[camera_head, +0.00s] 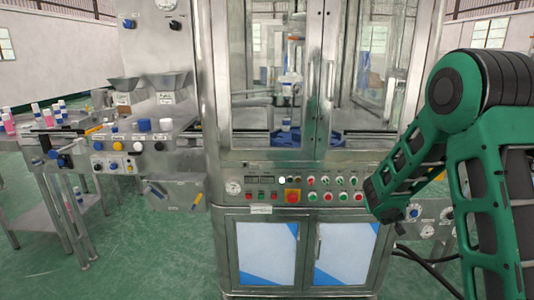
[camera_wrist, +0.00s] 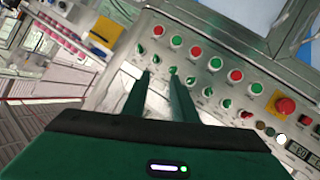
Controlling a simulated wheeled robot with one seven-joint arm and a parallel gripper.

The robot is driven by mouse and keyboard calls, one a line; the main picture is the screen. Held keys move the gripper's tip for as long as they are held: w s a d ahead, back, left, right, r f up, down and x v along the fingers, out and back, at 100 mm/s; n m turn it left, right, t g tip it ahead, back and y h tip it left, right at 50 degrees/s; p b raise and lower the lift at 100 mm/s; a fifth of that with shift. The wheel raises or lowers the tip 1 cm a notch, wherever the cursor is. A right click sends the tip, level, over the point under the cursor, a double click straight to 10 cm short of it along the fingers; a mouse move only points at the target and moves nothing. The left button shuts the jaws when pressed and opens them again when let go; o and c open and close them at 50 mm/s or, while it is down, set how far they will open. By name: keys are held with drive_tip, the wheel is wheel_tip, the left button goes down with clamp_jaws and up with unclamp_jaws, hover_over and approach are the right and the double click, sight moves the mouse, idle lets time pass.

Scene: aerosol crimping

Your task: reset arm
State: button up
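My arm is green and black and stands at the right in the head view, bent, with its lower end in front of the right end of the machine's control panel (camera_head: 300,190). My gripper (camera_wrist: 159,73) shows in the wrist view as two dark green fingers with a gap between them and nothing held. The fingertips appear over the panel's rows of red and green buttons (camera_wrist: 203,60); I cannot tell whether they touch. In the head view the fingers cannot be made out.
The steel machine cabinet (camera_head: 212,100) with glass doors (camera_head: 265,80) fills the middle. A red emergency button on a yellow base (camera_head: 292,196) sits on the panel. A side conveyor (camera_head: 130,135) with knobs and bottles (camera_head: 10,122) stands at the left. Green floor (camera_head: 150,255) is open at front left.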

drive_tip(key=s+d+r+m+g, duration=0.2)
drive_tip(key=s+d+g, duration=0.2)
drive_tip(key=s, duration=0.7)
drive_tip(key=s+d+r+m+g, duration=0.1)
drive_tip(key=s+d+m+g, duration=0.25)
drive_tip(key=s, duration=0.75)
drive_tip(key=s+a+g+y, duration=0.2)
drive_tip(key=s+a+y, duration=0.1)
drive_tip(key=s, duration=1.1)
drive_tip(key=s+a+r+m+g+y, duration=0.1)
drive_tip(key=s+a+g+y, duration=0.2)
drive_tip(key=s, duration=1.2)
drive_tip(key=a, duration=0.3)
drive_tip(key=shift+a, duration=0.25)
